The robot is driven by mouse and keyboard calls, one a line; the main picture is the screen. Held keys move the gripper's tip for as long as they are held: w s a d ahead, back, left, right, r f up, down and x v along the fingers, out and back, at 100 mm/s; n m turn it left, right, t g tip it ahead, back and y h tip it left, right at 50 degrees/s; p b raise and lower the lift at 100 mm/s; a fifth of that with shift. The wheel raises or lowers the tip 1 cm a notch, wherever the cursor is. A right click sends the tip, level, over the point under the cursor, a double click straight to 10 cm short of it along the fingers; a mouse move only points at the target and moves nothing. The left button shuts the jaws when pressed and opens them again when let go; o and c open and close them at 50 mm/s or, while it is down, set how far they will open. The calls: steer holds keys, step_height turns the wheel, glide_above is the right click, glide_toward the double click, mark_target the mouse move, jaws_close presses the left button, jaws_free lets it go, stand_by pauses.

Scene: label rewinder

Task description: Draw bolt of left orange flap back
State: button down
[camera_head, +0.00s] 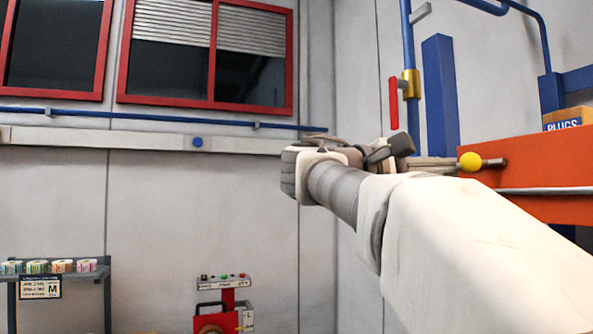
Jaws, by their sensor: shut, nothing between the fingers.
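My arm reaches in from the lower right and bends back at the wrist. My gripper (392,150) shows small and dark beyond the wrist, partly hidden by my own arm. It looks shut and empty. I cannot pick out the left orange flap or its bolt with certainty. A large orange panel (545,160) stands at the right edge, partly covered by my arm. A thin grey rod with a yellow ball (470,161) runs level in front of its left edge. My gripper is left of the ball, apart from it in the picture.
A blue post (440,95) and a blue pipe with a red-handled valve (411,84) stand behind my gripper. A PLUGS box (568,119) sits above the orange panel. A red machine (224,305) and a shelf of label rolls (62,266) are lower left.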

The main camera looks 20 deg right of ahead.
mark_target(467, 165)
steer(key=s+b, duration=0.2)
steer(key=s, duration=0.3)
steer(key=shift+d, duration=0.2)
steer(key=shift+w, duration=0.1)
